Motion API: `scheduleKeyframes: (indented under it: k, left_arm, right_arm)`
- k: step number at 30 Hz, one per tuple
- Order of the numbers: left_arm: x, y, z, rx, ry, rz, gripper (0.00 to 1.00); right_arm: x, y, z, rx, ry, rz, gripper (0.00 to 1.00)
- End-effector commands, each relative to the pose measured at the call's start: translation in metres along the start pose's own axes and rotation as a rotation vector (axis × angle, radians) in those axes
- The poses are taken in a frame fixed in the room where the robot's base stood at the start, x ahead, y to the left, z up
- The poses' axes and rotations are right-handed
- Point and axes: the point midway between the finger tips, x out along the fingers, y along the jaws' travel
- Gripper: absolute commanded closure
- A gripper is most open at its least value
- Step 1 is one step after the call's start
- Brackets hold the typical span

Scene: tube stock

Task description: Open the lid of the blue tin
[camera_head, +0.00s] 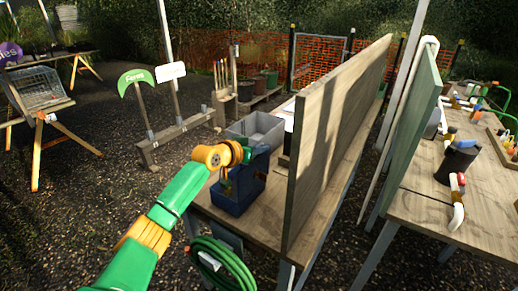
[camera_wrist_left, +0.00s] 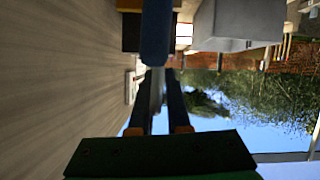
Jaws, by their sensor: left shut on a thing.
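The blue tin (camera_head: 238,198) stands on the left end of the wooden bench. Its lid (camera_head: 261,161) appears raised at a steep tilt above the back of the tin. My left gripper (camera_head: 245,155) reaches in from the left above the tin and partly covers the lid. In the left wrist view, the two dark fingers of my left gripper (camera_wrist_left: 157,75) close on the end of a blue strip, the lid (camera_wrist_left: 156,38) seen edge-on. The tin's inside is hard to make out. My right gripper is not in view.
A tall wooden board (camera_head: 335,135) stands on the bench right of the tin. A grey bin (camera_head: 262,127) sits behind the tin. A green hose coil (camera_head: 215,262) hangs at the bench's near end. Another bench (camera_head: 420,208) with pipes is at the right.

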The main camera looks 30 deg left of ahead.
Motion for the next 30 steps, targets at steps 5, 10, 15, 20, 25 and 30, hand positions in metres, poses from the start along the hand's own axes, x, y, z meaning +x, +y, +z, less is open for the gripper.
scheduleKeyframes:
  k: [5,10,15,20,25,30]
  left_arm:
    - [0.001,0.001,0.004,-0.002,-0.009,0.002,0.6]
    - [0.001,0.0,0.004,-0.002,-0.009,0.001,0.6]
    - [0.001,0.0,0.003,-0.001,-0.008,0.0,0.6]
    - [-0.003,0.0,0.004,-0.001,-0.008,0.0,0.6]
    - [-0.023,0.0,0.004,0.004,-0.004,0.0,0.6]
    - [-0.05,0.002,0.004,0.006,-0.002,0.0,0.6]
  right_arm:
    - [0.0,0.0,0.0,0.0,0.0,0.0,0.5]
    - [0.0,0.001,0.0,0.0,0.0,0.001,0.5]
    - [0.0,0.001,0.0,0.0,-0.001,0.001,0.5]
    - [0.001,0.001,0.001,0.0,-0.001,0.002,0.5]
    - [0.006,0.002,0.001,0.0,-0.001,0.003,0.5]
    - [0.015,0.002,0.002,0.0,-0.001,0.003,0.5]
